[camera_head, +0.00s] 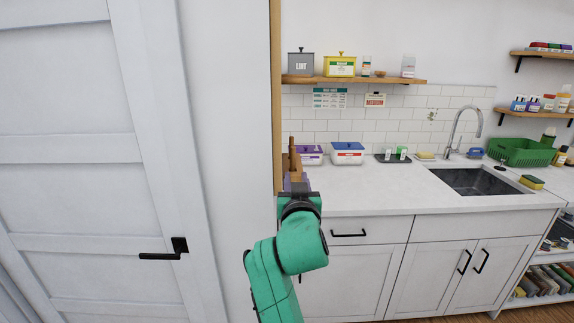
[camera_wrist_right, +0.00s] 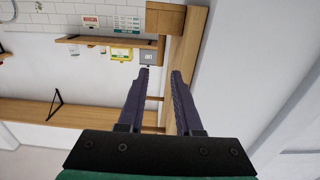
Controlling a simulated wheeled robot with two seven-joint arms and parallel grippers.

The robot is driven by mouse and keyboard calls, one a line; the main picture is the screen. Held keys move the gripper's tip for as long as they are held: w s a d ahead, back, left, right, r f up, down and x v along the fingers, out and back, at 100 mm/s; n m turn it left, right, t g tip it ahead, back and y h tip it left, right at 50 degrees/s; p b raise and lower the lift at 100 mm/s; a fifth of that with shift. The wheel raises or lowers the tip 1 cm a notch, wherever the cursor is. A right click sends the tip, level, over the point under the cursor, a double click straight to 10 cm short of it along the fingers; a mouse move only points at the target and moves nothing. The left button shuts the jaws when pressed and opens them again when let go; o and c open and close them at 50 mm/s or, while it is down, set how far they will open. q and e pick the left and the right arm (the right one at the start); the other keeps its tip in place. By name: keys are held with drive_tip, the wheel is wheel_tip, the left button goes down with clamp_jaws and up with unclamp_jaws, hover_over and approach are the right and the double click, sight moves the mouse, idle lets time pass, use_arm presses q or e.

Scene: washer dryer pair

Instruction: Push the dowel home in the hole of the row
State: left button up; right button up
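My right gripper (camera_head: 297,183) is in front of the narrow wooden panel in the head view. Its dark purple fingers (camera_wrist_right: 162,75) stand apart in the right wrist view, with nothing held between the tips. Wooden rods (camera_wrist_right: 154,98) show beyond and between the fingers, beside the wooden panel (camera_wrist_right: 187,60). I cannot tell which one is the dowel or how deep it sits. A wooden block (camera_wrist_right: 165,19) lies past the fingertips. In the head view a brown wooden piece (camera_head: 292,153) rises just beyond the gripper; the row's hole is hidden. My left gripper is out of view.
A white door (camera_head: 75,150) stands at the left. The counter (camera_head: 400,190) at the right carries white tubs, a tray, a sink (camera_head: 485,181) and a green basket (camera_head: 520,152). A wall shelf (camera_head: 355,80) holds containers. Much of the counter's front is clear.

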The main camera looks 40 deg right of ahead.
sight(293, 160)
drive_tip(key=p+x, duration=0.5)
drive_tip(key=x, duration=0.8)
drive_tip(key=shift+w+d+f, duration=0.15)
drive_tip(key=shift+w+f, duration=0.1)
drive_tip(key=shift+f, duration=0.05)
drive_tip(key=shift+s+r, duration=0.1)
drive_tip(key=shift+r, duration=0.05)
clamp_jaws()
